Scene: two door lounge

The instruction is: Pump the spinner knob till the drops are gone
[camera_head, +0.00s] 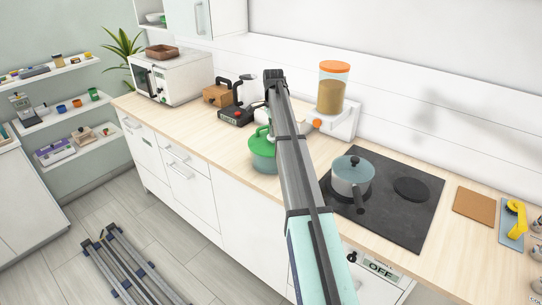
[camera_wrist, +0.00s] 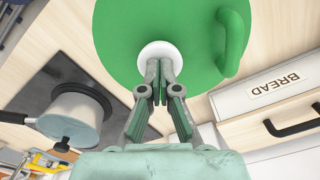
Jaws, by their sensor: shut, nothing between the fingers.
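The salad spinner (camera_head: 262,158) stands on the wooden counter, partly hidden behind my arm in the head view. Its green lid (camera_wrist: 125,40) fills the top middle of the wrist view and has a raised green handle on the right. The white round knob (camera_wrist: 160,46) is at the lid's centre. My gripper (camera_wrist: 159,66) is shut and empty, its fingertips over the knob. I cannot tell whether they touch it. The gripper is hidden in the head view. No drops can be made out.
A pot (camera_head: 352,176) with a lid sits on the black cooktop (camera_head: 400,215) to the right. A jar (camera_head: 332,90) with an orange lid stands behind. A bread drawer (camera_wrist: 275,92) shows in the wrist view. Black and brown items and a microwave (camera_head: 172,78) are to the left.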

